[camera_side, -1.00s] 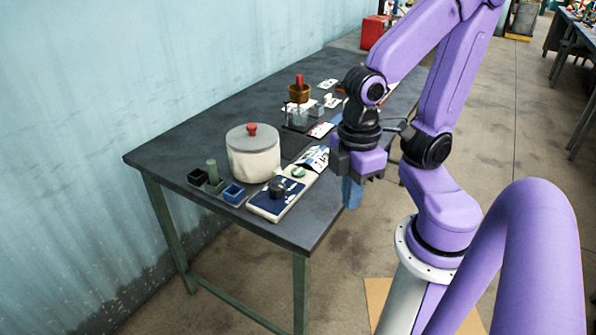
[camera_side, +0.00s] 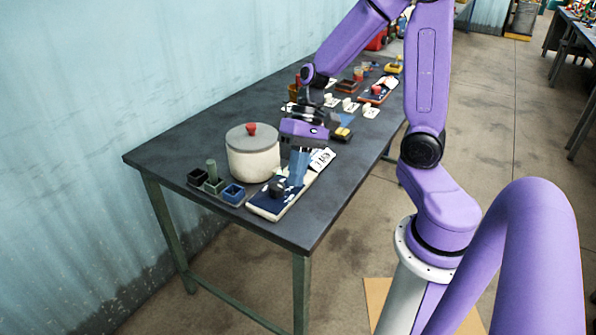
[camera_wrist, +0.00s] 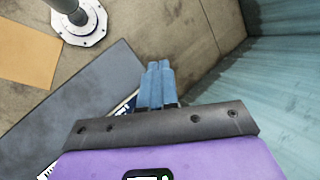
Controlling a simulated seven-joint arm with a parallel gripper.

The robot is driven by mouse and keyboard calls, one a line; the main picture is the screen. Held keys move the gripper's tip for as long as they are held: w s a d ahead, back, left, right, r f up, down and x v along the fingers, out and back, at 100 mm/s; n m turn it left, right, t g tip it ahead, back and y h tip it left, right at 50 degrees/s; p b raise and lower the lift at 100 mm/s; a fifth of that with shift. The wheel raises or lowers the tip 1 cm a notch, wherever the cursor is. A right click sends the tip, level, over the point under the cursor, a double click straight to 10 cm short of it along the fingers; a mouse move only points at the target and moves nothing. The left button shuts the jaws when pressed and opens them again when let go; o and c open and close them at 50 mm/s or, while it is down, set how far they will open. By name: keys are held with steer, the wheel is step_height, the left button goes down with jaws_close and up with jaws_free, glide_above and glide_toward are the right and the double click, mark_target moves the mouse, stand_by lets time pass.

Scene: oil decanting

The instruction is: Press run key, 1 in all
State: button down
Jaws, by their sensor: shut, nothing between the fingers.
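A blue and white panel (camera_side: 268,207) lies near the front of the table, with a dark knob (camera_side: 277,188) on its blue part. My gripper (camera_side: 295,182) points down over the panel, just behind and right of the knob. Its blue fingers are shut with nothing between them. The fingers cover the spot where a green round key showed earlier, so the key is hidden. I cannot tell if the fingertips touch it. In the wrist view the shut fingers (camera_wrist: 157,75) cover part of the panel, and its edge (camera_wrist: 122,108) shows beside them.
A white pot (camera_side: 254,160) with a red lid knob stands left of the panel. Several small items and cards (camera_side: 349,105) lie farther back. The table's front right corner is bare.

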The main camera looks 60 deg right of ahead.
steer(key=w+d+f+m+t, duration=0.1)
steer(key=w+d+m+t, duration=0.3)
steer(key=d+m, duration=0.3)
steer(key=w+d+f+m+t, duration=0.2)
steer(key=w+d+m+t, duration=0.2)
steer(key=d, duration=0.8)
steer(key=w+m, duration=0.2)
steer(key=m, duration=0.1)
steer(key=shift+w+d+m, duration=0.3)
steer(key=shift+m, duration=0.1)
steer(key=shift+f, duration=0.1)
steer(key=shift+f, duration=4.3)
steer(key=shift+f, duration=0.15)
steer(key=shift+f, duration=0.3)
steer(key=shift+f, duration=0.4)
steer(key=shift+r, duration=0.85)
